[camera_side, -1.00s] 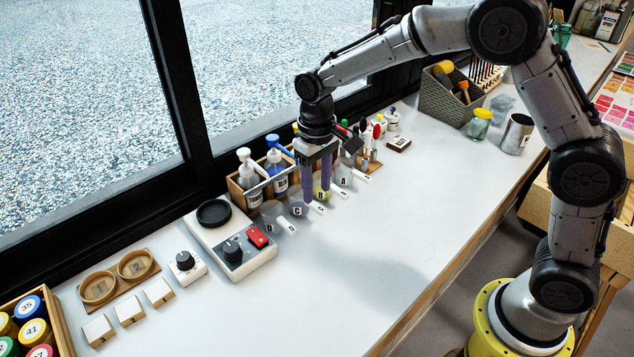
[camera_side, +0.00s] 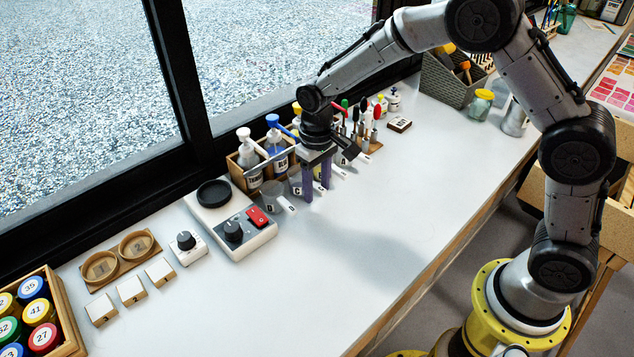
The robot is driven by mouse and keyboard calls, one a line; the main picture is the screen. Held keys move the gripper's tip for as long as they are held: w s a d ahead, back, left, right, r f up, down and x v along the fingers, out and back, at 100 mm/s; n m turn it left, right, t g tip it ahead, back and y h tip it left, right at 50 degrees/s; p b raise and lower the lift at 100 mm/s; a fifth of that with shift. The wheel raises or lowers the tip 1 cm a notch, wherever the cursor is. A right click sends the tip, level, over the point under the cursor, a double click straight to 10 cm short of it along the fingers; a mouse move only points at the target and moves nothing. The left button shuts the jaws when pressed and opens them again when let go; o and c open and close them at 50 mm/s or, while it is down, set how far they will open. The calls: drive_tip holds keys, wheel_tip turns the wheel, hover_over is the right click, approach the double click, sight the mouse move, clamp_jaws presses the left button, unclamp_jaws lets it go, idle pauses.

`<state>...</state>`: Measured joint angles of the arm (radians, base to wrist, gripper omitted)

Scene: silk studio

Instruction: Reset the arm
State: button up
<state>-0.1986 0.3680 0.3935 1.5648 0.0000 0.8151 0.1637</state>
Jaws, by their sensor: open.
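The beaker tagged D (camera_side: 271,200) stands just left of the gripper. I cannot tell whether the fingertips touch the bench.
A wooden rack with pump bottles (camera_side: 248,150) stands behind the gripper. A white device with a red switch (camera_side: 232,220) lies to the left. A tool stand (camera_side: 367,130) and a jar (camera_side: 481,104) are to the right. The bench front (camera_side: 390,240) is clear.

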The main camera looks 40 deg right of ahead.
clamp_jaws()
drive_tip(key=shift+r, duration=0.2)
idle(1.3)
drive_tip(key=shift+r, duration=0.95)
drive_tip(key=shift+r, duration=0.15)
